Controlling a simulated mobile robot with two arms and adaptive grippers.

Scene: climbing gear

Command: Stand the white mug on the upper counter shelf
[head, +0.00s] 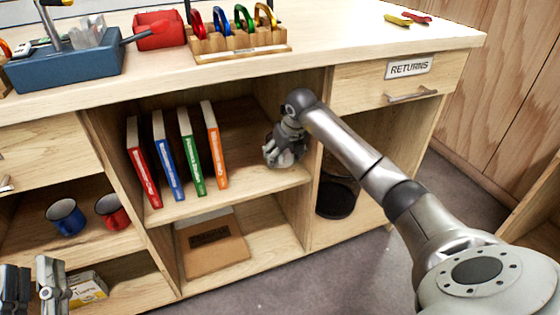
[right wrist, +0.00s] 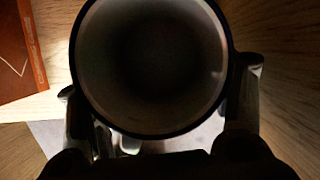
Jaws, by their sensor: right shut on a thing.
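The white mug (right wrist: 150,55) has a dark rim and fills the middle of the right wrist view, with its open mouth facing the camera. My right gripper (head: 284,152) is shut on it, one finger on each side. In the head view this gripper is inside the upper shelf (head: 240,192) of the middle counter bay, right of the books. The mug is mostly hidden by the gripper there, and whether it touches the shelf I cannot tell. My left gripper (head: 33,287) is at the lower left, empty, its fingers apart.
Several upright books stand left of my right gripper; the orange book (head: 214,145) is nearest and also shows in the wrist view (right wrist: 20,52). The bay's right wall is close by. A blue mug (head: 66,217) and a red mug (head: 111,211) stand in the left bay.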

